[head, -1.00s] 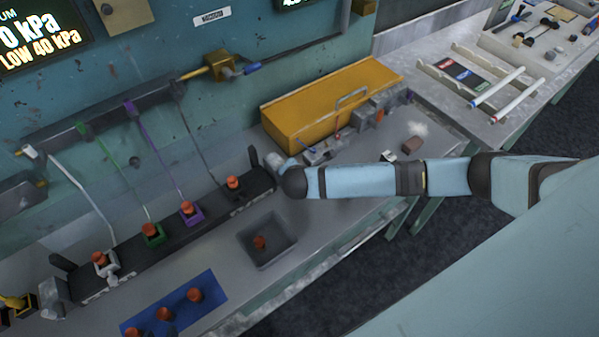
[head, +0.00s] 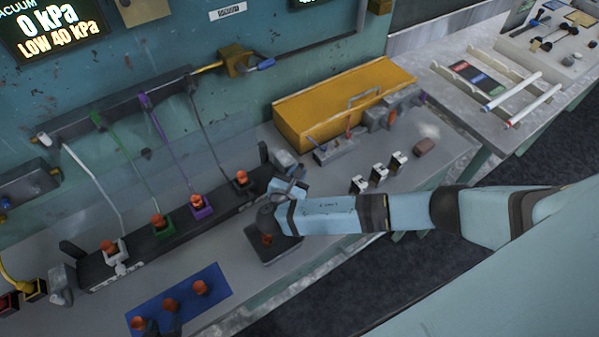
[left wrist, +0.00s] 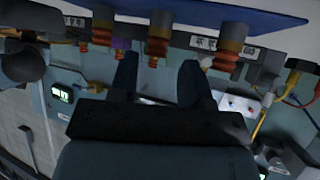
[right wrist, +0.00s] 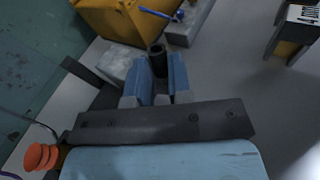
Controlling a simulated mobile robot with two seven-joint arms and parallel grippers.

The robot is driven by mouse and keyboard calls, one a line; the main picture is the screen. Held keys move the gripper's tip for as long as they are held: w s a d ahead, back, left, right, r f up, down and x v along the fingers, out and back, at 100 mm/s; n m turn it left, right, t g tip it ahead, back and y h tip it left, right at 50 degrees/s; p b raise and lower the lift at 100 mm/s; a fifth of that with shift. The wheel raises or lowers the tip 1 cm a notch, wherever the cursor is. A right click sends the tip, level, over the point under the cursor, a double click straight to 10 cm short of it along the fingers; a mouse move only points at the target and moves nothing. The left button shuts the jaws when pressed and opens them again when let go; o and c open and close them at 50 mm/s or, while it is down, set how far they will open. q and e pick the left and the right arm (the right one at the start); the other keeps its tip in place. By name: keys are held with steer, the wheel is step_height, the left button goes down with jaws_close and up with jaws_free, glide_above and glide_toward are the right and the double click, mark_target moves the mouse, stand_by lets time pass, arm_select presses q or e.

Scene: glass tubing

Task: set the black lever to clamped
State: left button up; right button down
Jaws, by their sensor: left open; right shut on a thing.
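My right gripper (right wrist: 158,88) is shut on a dark upright cylindrical grip (right wrist: 157,55), which looks like part of the black lever. It is beside a grey block (right wrist: 118,62). In the head view my right gripper (head: 288,187) is at the right end of the black rail (head: 140,258), and its fingers are hard to make out. A black upright paddle (head: 263,152) stands there, just behind the grey block. My left gripper (left wrist: 160,66) is open and empty.
Orange suction cups stand along the rail, with coloured hoses behind. The blue mat (head: 180,297) carries loose cups (head: 200,287). A grey tray (head: 272,252) is partly under my right arm. A yellow bin (head: 330,115) and small black-and-white blocks (head: 378,174) are to the right.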

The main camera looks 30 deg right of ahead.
steer(key=shift+a+n+h, duration=0.15)
steer(key=shift+n+h, duration=0.15)
arm_select(q)
steer(key=shift+f, duration=0.1)
arm_select(e)
steer(key=shift+t, duration=0.3)
steer(key=c, duration=1.1)
jaws_free()
steer(key=shift+o, duration=0.2)
arm_select(q)
steer(key=shift+s+f+m+b, duration=0.15)
steer(key=shift+f+b, duration=0.25)
steer(key=shift+b, duration=0.2)
steer(key=shift+s+f+m+b, duration=0.15)
steer(key=shift+f+b, duration=0.25)
steer(key=shift+b, duration=0.2)
steer(key=shift+w, duration=0.1)
steer(key=shift+w+d, duration=0.1)
steer(key=shift+w, duration=0.05)
arm_select(e)
steer(key=v, duration=1.3)
steer(key=shift+s+a, duration=0.2)
steer(key=shift+a, duration=0.15)
